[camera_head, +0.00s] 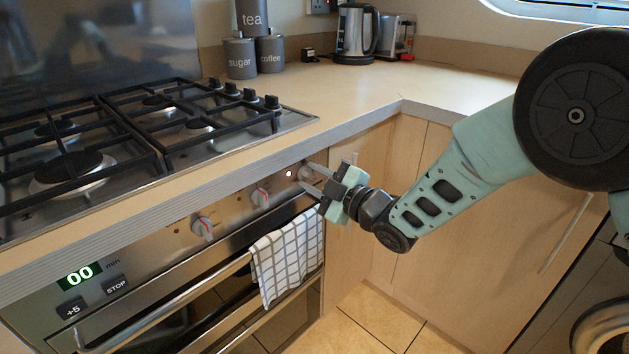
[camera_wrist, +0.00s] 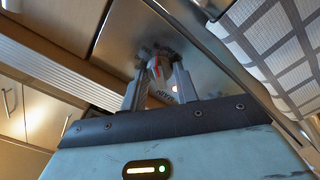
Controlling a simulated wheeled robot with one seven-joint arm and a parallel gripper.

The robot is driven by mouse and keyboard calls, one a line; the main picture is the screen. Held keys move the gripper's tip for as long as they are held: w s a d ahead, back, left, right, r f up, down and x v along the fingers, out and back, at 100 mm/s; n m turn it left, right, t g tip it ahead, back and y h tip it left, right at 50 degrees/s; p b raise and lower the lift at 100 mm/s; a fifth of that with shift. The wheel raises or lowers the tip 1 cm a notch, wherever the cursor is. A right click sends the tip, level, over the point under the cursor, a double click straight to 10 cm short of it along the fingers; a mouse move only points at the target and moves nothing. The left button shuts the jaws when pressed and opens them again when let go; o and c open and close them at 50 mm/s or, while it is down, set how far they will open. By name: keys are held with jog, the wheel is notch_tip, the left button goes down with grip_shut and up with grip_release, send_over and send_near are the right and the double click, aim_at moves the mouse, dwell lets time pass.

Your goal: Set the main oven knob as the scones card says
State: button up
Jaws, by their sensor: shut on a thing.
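The oven front (camera_head: 150,250) has a steel panel with a row of knobs. My gripper (camera_head: 308,180) is at the rightmost knob (camera_head: 304,172), partly hidden behind the fingers. In the wrist view my gripper (camera_wrist: 156,88) has its two fingers on either side of this knob (camera_wrist: 155,68), shut on it. The knob shows a red mark. A small lit lamp (camera_head: 289,173) glows beside it; it also shows in the wrist view (camera_wrist: 175,88). Two other knobs, a middle one (camera_head: 260,196) and a left one (camera_head: 203,228), stand free. Their labels are too small to read. No scones card shows in either view.
A checked towel (camera_head: 288,258) hangs on the oven door handle (camera_head: 165,308), just below my gripper. The gas hob (camera_head: 130,140) and worktop (camera_head: 345,103) are above. Canisters (camera_head: 241,58), a kettle (camera_head: 356,34) and a toaster (camera_head: 397,37) stand at the back. Cupboard doors (camera_head: 480,220) are at right.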

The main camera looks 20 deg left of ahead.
jog(key=m, duration=0.3)
jog(key=shift+d+m, duration=0.1)
jog(key=shift+m, duration=0.2)
jog(key=shift+m+b, duration=0.3)
jog(key=shift+m, duration=1.7)
jog(key=o, duration=1)
jog(key=v, duration=1.7)
jog(key=shift+s+d+f, duration=0.1)
jog(key=shift+s+d, duration=0.05)
